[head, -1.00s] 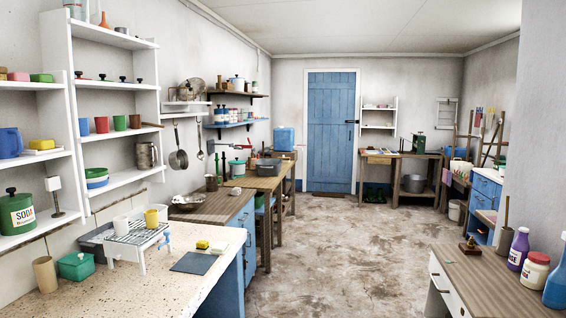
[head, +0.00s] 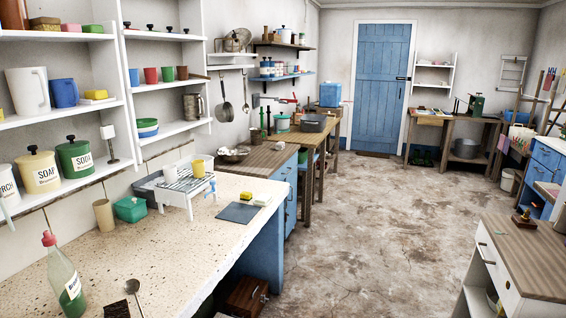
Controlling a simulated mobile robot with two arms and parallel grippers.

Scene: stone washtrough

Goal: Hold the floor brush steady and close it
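I cannot make out a floor brush for certain. Several long-handled tools (head: 548,88) stand against the wall at the far right, too small to tell apart. A small brown object with an upright knob (head: 522,218) sits on the wood-topped white cabinet (head: 530,250) at the right; I cannot tell whether it is a brush. Neither of my grippers is in view.
A speckled counter (head: 150,235) fills the left front, with a clear bottle (head: 64,280), a white rack (head: 190,190) and a dark mat (head: 237,213). A wooden box (head: 246,297) stands below its edge. The floor (head: 370,225) is clear toward the blue door (head: 382,88).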

